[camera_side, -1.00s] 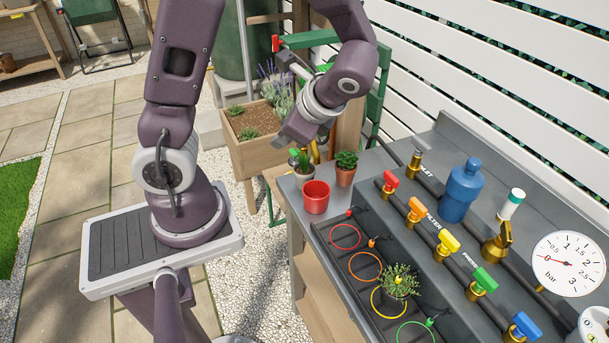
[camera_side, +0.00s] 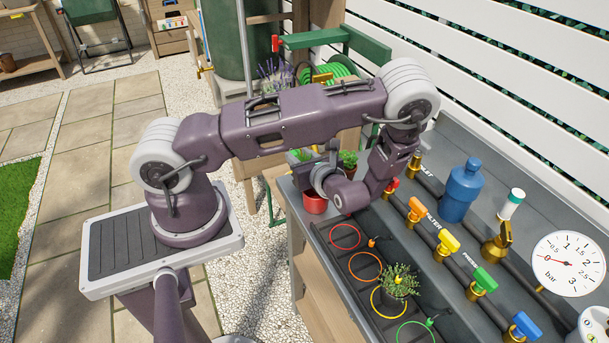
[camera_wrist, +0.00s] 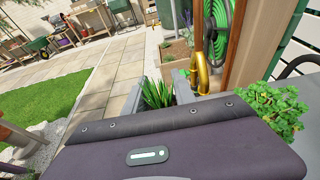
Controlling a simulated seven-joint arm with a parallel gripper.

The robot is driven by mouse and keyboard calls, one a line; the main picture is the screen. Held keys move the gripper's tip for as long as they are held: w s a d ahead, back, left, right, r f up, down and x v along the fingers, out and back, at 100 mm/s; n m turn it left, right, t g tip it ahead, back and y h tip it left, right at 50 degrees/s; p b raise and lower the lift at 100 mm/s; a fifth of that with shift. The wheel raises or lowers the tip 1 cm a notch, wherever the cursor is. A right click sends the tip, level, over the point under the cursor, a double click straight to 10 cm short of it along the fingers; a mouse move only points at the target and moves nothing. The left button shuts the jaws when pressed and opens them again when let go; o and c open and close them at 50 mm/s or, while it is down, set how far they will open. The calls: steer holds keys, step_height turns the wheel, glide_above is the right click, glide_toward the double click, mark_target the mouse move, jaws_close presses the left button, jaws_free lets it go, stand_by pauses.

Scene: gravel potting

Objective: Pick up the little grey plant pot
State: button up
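The little grey pot stood on the bench's near left corner in the earlier side view; my arm and wrist now cover its body there. Only part of its green plant (camera_side: 299,156) shows above my wrist. In the wrist view a spiky green plant (camera_wrist: 158,94) stands between the two grey fingers of my gripper (camera_wrist: 151,92). The fingers are apart, one on each side of the leaves. The pot itself is hidden behind the gripper body, so contact with it cannot be seen.
A red pot (camera_side: 314,204) stands just below my wrist, very close. A leafy plant (camera_side: 348,159) is behind my wrist and at right in the wrist view (camera_wrist: 270,108). Coloured rings, a potted plant (camera_side: 399,282), valves and a blue bottle (camera_side: 461,190) lie to the right.

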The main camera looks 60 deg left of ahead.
jaws_close()
stand_by(1.4)
